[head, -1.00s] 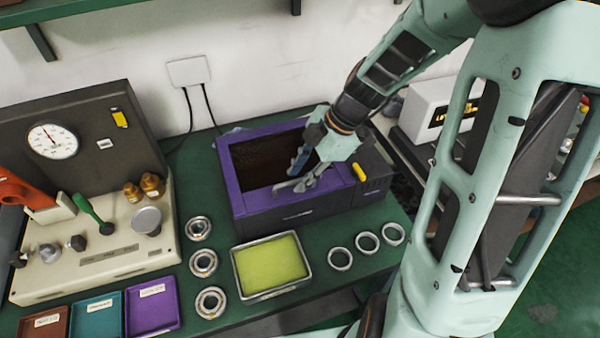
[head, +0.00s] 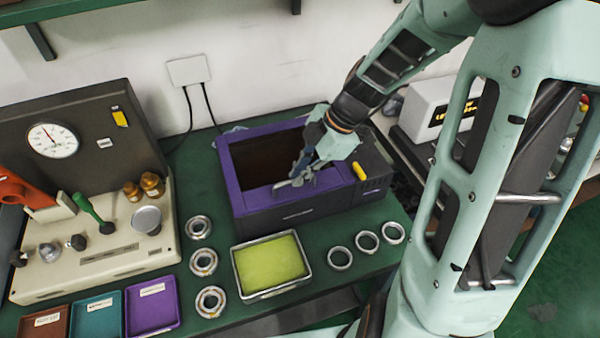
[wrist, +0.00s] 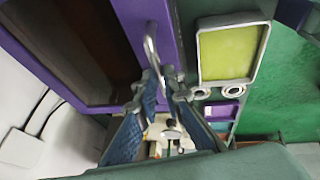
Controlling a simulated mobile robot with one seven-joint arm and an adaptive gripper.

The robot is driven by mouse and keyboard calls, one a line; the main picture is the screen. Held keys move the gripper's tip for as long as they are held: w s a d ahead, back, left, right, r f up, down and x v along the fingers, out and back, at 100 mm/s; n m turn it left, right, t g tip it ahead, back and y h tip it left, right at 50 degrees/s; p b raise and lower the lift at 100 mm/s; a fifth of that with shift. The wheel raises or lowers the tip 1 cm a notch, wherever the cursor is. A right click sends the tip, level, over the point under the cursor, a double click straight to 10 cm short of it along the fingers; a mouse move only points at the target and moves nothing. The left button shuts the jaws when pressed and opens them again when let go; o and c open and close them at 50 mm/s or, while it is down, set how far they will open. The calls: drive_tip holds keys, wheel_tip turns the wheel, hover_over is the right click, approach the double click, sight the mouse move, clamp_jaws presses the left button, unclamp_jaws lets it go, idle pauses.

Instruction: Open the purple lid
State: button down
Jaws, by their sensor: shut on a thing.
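The purple lid (head: 243,196) is a purple frame around a dark brown centre on top of a dark box (head: 300,214). It appears to lie level on the box. A silver bar handle (head: 283,185) sits on its front edge. My gripper (head: 303,178) reaches down from the upper right and is shut on the handle. In the wrist view the handle (wrist: 150,45) runs down between the blue-padded fingertips of my gripper (wrist: 158,88), beside the purple lid (wrist: 150,14). The fingers hide the handle's right end in the head view.
A tray with a yellow-green pad (head: 270,266) stands in front of the box. Bearing rings (head: 204,262) line its left, and thinner rings (head: 367,243) its right. A gauge machine (head: 90,240) stands at left. The wall (head: 260,60) is close behind the box.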

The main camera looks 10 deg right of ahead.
drive_tip(key=w+a+r+p, duration=0.3)
drive_tip(key=w+r+p, duration=0.3)
drive_tip(key=w+r, duration=0.9)
drive_tip(key=shift+w+r+p, duration=0.15)
drive_tip(key=shift+r+p, duration=0.2)
drive_tip(key=shift+r, duration=1.5)
drive_tip(key=shift+d, duration=0.1)
drive_tip(key=c, duration=2.5)
unclamp_jaws()
drive_tip(key=o, duration=0.5)
drive_tip(key=shift+w+a+f, duration=0.15)
drive_tip(key=shift+w+f, duration=0.15)
drive_tip(key=shift+w, duration=0.2)
drive_tip(key=shift+w+a+f, duration=0.1)
drive_tip(key=shift+w+f, duration=0.15)
drive_tip(key=shift+w, duration=0.25)
drive_tip(key=shift+c, duration=0.2)
drive_tip(key=s+v, duration=0.1)
drive_tip(key=v, duration=1.2)
